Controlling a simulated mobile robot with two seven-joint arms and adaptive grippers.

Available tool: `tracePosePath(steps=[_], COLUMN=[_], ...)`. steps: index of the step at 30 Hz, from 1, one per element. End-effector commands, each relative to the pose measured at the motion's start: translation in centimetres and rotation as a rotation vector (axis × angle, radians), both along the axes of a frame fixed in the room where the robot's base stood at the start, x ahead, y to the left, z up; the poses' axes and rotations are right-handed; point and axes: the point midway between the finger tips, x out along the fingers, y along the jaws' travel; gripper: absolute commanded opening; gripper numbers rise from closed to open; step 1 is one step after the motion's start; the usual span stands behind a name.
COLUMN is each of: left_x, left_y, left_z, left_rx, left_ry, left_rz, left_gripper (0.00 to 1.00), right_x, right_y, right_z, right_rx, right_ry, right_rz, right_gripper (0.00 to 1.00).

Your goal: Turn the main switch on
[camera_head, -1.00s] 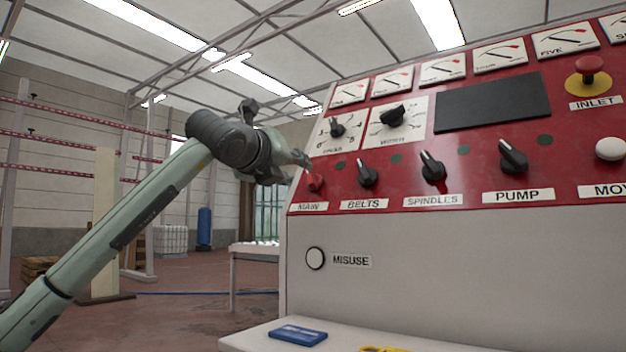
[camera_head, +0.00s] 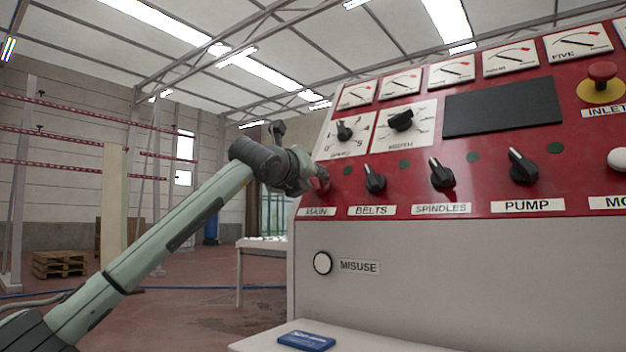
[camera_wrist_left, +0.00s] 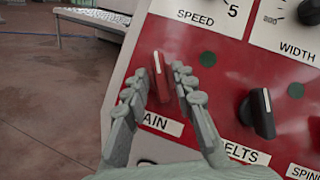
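The main switch is a red knob with a white pointer line, at the lower left of the red panel. In the left wrist view the main switch (camera_wrist_left: 160,78) stands between the two fingers of my left gripper (camera_wrist_left: 163,80), with its pointer line roughly upright. The fingers lie close on either side; I cannot tell if they press on it. In the head view my left gripper (camera_head: 316,180) is at the panel's left edge and largely hides the switch, just above the MAIN label (camera_head: 317,212). My right gripper is not in view.
Black knobs for BELTS (camera_head: 374,179), SPINDLES (camera_head: 441,174) and PUMP (camera_head: 521,166) stand to the right. The SPEED dial (camera_head: 344,132) is above. A blue box (camera_head: 306,341) lies on the ledge below.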

Motion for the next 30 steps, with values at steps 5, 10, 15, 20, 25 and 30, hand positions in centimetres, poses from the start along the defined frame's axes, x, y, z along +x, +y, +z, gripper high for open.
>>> tracePosePath(steps=[5,10,15,20,25,30], left_x=[0.0,0.0,0.0,0.0,0.1,0.2], left_y=[0.0,0.0,0.0,0.1,0.3,0.5], left_z=[0.0,0.0,0.0,-0.1,0.0,0.2], left_rx=[0.0,0.0,0.01,0.047,0.123,0.227], left_ry=[0.0,0.0,-0.007,-0.034,-0.09,-0.164], left_rz=[0.0,0.0,-0.008,-0.034,-0.086,-0.159], left_gripper=[0.0,0.0,0.0,0.0,0.0,0.0], right_x=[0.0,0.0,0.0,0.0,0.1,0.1], right_y=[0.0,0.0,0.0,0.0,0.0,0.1], right_z=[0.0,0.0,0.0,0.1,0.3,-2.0], right_rx=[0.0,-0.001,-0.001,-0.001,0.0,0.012], right_ry=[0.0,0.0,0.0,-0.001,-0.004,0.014], right_rz=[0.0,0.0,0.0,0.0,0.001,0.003], right_gripper=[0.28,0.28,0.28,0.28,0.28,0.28])
